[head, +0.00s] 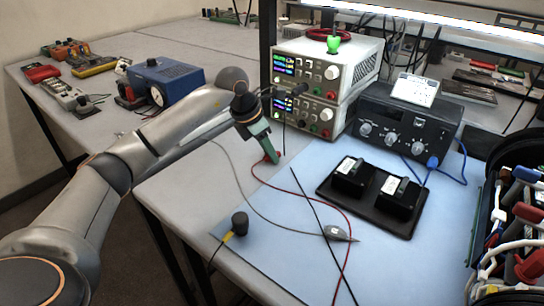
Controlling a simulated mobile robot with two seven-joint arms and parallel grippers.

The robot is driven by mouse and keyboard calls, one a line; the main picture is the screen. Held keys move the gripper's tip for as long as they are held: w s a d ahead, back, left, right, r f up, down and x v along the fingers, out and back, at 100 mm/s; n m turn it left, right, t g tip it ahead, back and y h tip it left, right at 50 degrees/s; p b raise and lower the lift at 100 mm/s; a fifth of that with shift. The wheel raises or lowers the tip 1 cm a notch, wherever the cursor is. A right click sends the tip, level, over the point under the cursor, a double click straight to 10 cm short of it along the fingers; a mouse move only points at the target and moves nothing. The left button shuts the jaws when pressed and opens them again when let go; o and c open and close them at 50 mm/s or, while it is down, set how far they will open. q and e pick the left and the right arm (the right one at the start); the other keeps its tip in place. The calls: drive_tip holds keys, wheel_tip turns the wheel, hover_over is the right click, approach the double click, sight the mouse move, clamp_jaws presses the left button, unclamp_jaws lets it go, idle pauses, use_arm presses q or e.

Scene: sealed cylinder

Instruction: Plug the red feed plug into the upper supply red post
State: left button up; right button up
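Two stacked bench supplies stand at the back centre. The upper supply (302,72) has a small red post (331,95) low on the right of its front, beside a darker post. My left gripper (271,157) points down in front of the stack, left of and below the upper posts. Its fingers look closed around the red feed plug (275,158), of which only a little red shows at the tips. A red lead (315,203) runs from there over the blue mat. The plug is apart from the post. My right gripper is out of view.
The lower supply (299,112) has its own posts. A dark knobbed box (405,125) and a black tray (392,222) with two black blocks stand to the right. A grey probe lead, a black rod and a dark cylinder (240,223) lie about the blue mat (265,268).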

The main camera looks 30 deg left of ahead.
use_arm(q)
clamp_jaws()
drive_tip(key=shift+r, duration=0.15)
drive_tip(key=shift+r, duration=0.25)
wheel_tip(320, 180, up, 3)
drive_tip(key=shift+f, duration=0.1)
drive_tip(key=s+r+b, duration=0.1)
drive_tip(key=s+r, duration=0.8)
drive_tip(key=s, duration=0.5)
drive_tip(key=shift+r, duration=0.2)
drive_tip(key=shift+w, duration=0.1)
